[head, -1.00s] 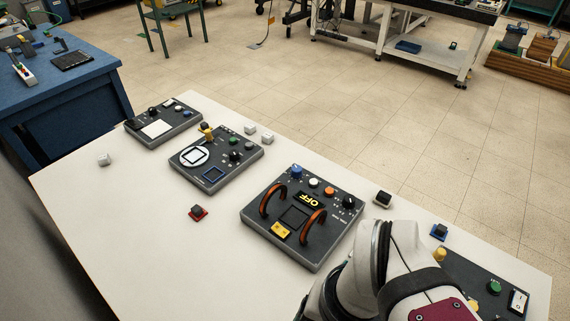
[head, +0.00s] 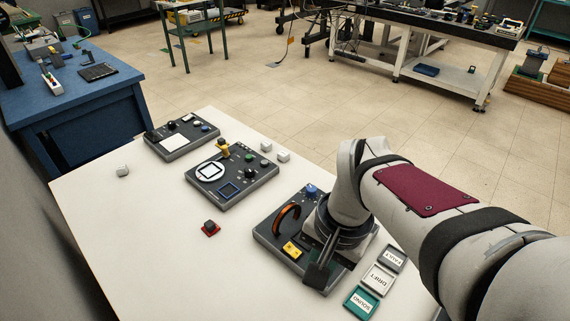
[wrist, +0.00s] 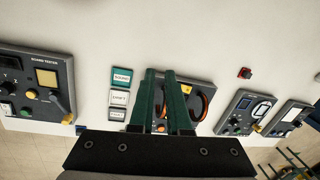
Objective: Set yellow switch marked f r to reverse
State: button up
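A small yellow rectangular switch (head: 292,249) sits on the front left of the dark panel (head: 262,231) with orange loop handles. Part of a yellow piece also shows beside the right fingertip in the wrist view (wrist: 187,89). Its lettering and setting are too small to read. My gripper (head: 319,272) is over the right part of this panel, to the right of the yellow switch. In the wrist view my two dark green fingers (wrist: 160,72) are apart with a narrow empty gap. My wrist hides the panel's right side, including the right handle in the head view.
Three framed labels (head: 378,279) lie right of the panel. A panel with a round dial and yellow lever (head: 225,149) and another panel (head: 180,135) stand behind left. A red-based button (head: 210,228) lies on the white table.

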aim_at(288, 245)
jog(key=w+f, duration=0.1)
jog(key=w, duration=0.4)
jog(key=w+a+f+m, duration=0.1)
jog(key=w+f, duration=0.1)
jog(key=w, duration=0.4)
jog(key=w+f+m, duration=0.1)
jog(key=w, duration=0.5)
jog(key=shift+a+f+t, duration=0.3)
jog(key=shift+a+t, duration=0.1)
grip_shut()
jog(key=f, duration=0.4)
jog(key=w+a+f, duration=0.1)
jog(key=f, duration=0.8)
jog(key=shift+w+a+f, duration=0.25)
jog(key=shift+f, duration=0.15)
jog(key=shift+f, duration=0.2)
